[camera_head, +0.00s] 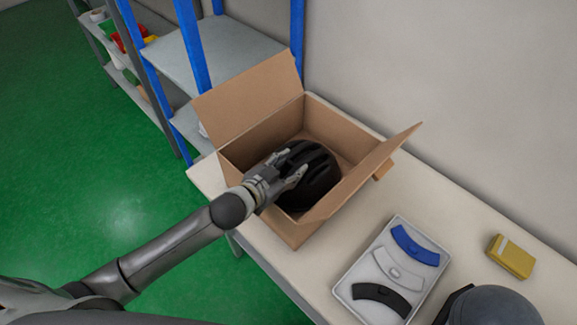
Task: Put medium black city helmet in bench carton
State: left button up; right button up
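The black helmet (318,188) is inside the open bench carton (262,149), a brown cardboard box on the bench. The helmet sits low between the carton walls; its underside is hidden, so I cannot tell whether it rests on the floor of the carton. My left gripper (296,165) reaches over the carton's near left wall, its two fingers apart against the top and side of the helmet. I cannot tell whether they grip it. My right gripper is not in view.
The carton's flaps stand up and outward. On the bench (440,205) are a white tray (351,283) with blue, white and black curved pieces, a yellow box (511,257) and a rounded grey thing (492,307). A blue-post shelf (190,55) stands behind left.

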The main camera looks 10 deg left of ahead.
pick_arm(q)
jog(key=shift+s+f, duration=0.3)
jog(key=shift+f, duration=0.3)
jog(key=shift+r, duration=0.2)
jog(key=shift+w+r+p, duration=0.15)
jog(key=shift+r+p, duration=0.3)
jog(key=b+v, duration=0.2)
jog(key=v, duration=1)
jog(key=shift+r, duration=0.35)
jog(key=shift+w, duration=0.1)
